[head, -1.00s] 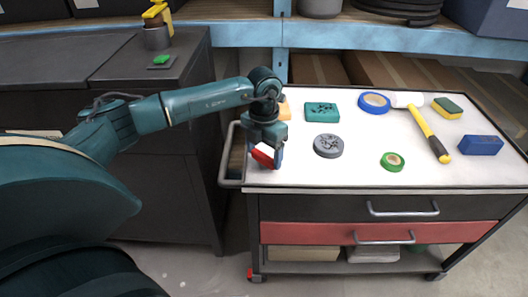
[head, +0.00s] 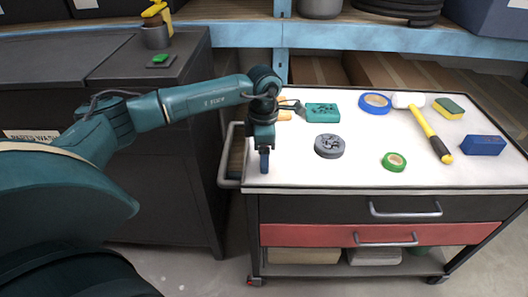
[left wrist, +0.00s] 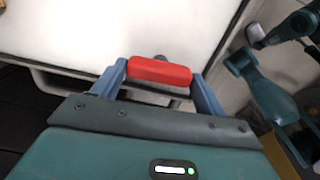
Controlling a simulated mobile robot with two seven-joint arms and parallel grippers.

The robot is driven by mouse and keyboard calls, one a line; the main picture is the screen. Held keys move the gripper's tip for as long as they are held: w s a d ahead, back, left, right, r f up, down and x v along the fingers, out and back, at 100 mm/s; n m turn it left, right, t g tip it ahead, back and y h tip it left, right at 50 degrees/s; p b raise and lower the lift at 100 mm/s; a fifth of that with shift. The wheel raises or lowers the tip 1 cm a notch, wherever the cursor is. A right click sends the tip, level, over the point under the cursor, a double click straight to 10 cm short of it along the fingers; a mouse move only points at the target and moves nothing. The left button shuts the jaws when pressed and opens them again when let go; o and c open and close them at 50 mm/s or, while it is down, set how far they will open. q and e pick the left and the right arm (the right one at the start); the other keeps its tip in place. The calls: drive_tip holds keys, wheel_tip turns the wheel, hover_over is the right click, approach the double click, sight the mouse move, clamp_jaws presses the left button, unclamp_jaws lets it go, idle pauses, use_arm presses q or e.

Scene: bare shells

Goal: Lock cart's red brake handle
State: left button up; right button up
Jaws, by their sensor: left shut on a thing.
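My left gripper (head: 265,163) points down at the near left corner of the cart top (head: 300,172). In the left wrist view, its two blue fingers (left wrist: 162,86) are shut on the red handle (left wrist: 160,70), a short red bar with a grey part under it. The handle lies crosswise between the fingers, over the edge of the white top. In the head view the gripper hides the handle. The handle's lower mount is hidden. My right gripper is not in view.
The cart top holds a teal box (head: 322,112), grey disc (head: 329,146), blue tape (head: 375,103), green tape (head: 394,161), mallet (head: 428,130), sponge (head: 448,107) and blue block (head: 482,145). A grey push bar (head: 224,165) is at the left, beside a dark cabinet (head: 165,165).

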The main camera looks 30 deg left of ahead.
use_arm(q)
drive_tip(key=shift+r+m, duration=0.1)
drive_tip(key=shift+m, duration=0.4)
drive_tip(key=o, duration=1)
wheel_tip(320, 180, up, 13)
drive_tip(key=shift+r+p, duration=0.1)
drive_tip(key=shift+p, duration=0.45)
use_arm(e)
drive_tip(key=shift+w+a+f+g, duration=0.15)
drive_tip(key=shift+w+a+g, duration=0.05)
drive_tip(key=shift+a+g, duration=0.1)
